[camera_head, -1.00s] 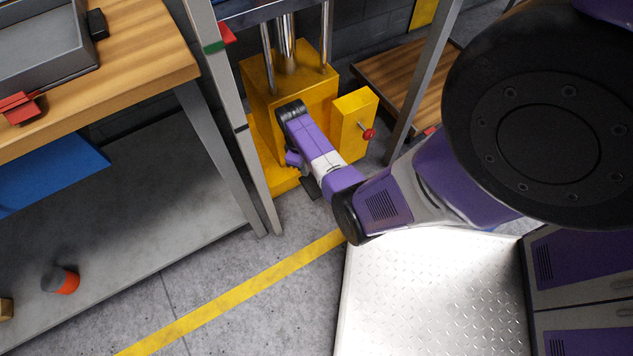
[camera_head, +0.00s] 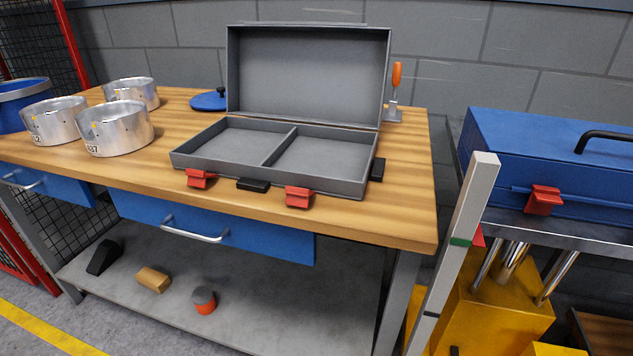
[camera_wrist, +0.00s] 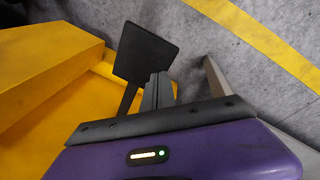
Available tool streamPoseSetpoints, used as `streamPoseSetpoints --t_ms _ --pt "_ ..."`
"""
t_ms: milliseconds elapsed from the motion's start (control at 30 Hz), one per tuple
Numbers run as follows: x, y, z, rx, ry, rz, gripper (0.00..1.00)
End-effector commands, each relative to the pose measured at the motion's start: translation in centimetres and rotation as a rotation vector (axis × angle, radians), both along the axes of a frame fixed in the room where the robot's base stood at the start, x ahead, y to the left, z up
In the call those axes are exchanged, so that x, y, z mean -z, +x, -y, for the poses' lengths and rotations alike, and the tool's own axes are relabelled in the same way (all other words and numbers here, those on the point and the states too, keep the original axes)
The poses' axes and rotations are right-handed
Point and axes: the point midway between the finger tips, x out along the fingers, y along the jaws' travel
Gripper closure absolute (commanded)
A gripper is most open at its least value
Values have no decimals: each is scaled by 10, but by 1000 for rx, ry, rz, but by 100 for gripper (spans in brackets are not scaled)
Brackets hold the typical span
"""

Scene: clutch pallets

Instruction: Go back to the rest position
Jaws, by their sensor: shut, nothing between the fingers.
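My gripper (camera_wrist: 158,92) shows in the wrist view, its purple body at the bottom and its dark fingers together and empty. It is low, beside a yellow block (camera_wrist: 45,75). A black flat pad on a stem (camera_wrist: 145,52) stands just beyond the fingers; I cannot tell whether they touch. My arm and gripper are out of the head view.
A wooden workbench (camera_head: 400,225) carries an open grey case (camera_head: 310,75) and several metal pots (camera_head: 116,130). To the right, a blue case (camera_head: 555,145) sits above a yellow base (camera_head: 490,315). A grey post (camera_head: 455,245) stands between them.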

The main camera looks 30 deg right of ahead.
Motion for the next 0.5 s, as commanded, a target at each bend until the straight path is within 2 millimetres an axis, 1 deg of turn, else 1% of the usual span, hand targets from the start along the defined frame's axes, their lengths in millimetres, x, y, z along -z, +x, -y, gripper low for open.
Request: streamPoseSetpoints --t_ms 33,133,267,367,467,500 --pt "0 -6 -14 -24 -36 31 100" --pt "-7 -10 -36 -64 -102 116 100" --pt "-28 -14 -70 -119 -168 248 100" --pt "-52 -18 -99 -163 -197 361 100" --pt "-84 -23 -129 -202 -208 480 100" --pt "-98 -25 -142 -216 -206 529 100"
